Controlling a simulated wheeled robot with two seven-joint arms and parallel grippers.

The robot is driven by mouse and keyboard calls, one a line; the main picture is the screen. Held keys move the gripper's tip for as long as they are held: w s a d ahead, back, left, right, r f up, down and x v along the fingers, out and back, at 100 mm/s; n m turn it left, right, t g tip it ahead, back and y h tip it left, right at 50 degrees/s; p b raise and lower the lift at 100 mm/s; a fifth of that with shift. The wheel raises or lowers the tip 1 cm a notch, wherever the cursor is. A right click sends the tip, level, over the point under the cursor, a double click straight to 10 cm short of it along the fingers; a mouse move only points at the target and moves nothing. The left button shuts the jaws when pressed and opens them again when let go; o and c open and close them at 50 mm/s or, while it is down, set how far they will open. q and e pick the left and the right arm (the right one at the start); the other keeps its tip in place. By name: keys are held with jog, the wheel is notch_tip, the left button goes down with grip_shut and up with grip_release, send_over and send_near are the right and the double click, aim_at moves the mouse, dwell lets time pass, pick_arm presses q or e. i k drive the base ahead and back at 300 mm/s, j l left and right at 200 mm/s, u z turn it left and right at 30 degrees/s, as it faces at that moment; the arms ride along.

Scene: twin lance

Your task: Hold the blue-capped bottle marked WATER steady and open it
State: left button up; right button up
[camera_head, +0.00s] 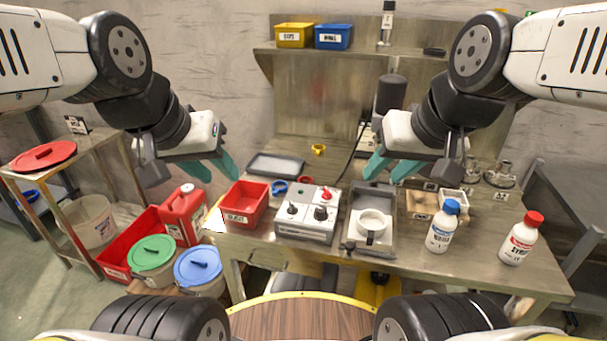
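A white bottle with a blue cap (443,230) stands upright on the metal workbench, right of centre; its cap is on and its dark label is too small to read surely. My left gripper (222,180) hangs above the left end of the bench, teal fingers apart and empty, far from the bottle. My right gripper (381,179) hangs above the bench, left of and behind the bottle, also open and empty. Neither gripper touches the bottle.
A red-capped white bottle (520,238) stands right of the blue-capped one. A grey machine holding a white cup (373,225), a control box (307,220) and a red bin (245,205) stand to the left. The bench front between the two bottles is clear.

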aim_at(444, 225)
jog(key=z, duration=1.3)
jog(key=k+l+u, duration=0.1)
jog(key=k+u, duration=0.15)
jog(key=u, duration=0.15)
jog(key=k+u, duration=0.25)
jog(key=u, duration=0.2)
jog(key=k+u, duration=0.25)
jog(key=u, duration=0.15)
